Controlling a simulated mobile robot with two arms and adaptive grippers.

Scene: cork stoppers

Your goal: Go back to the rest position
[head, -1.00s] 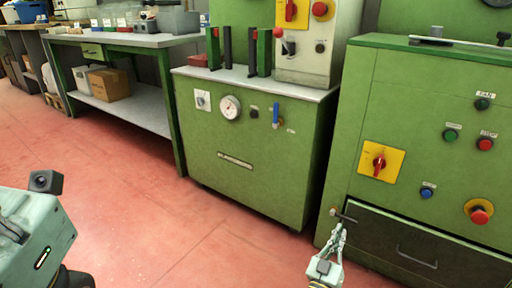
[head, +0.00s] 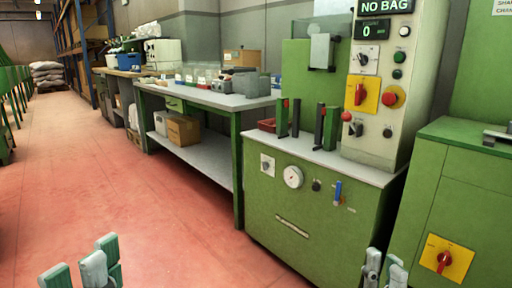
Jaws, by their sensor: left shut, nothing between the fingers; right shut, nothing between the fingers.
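My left gripper (head: 88,265) shows at the bottom left edge of the head view, over the red floor. Its upper parts are pale and green, and the rest is cut off by the frame. It is shut, with nothing seen in it. My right gripper (head: 383,270) shows at the bottom right, in front of the gap between the two green machines. It is shut and empty, and its lower part is cut off. Neither gripper holds a cork stopper.
A green machine (head: 270,222) with a gauge and control panel stands right of centre. Another green cabinet (head: 465,205) stands at the far right. A workbench (head: 205,98) with boxes runs along the wall. The red floor (head: 120,190) is open on the left.

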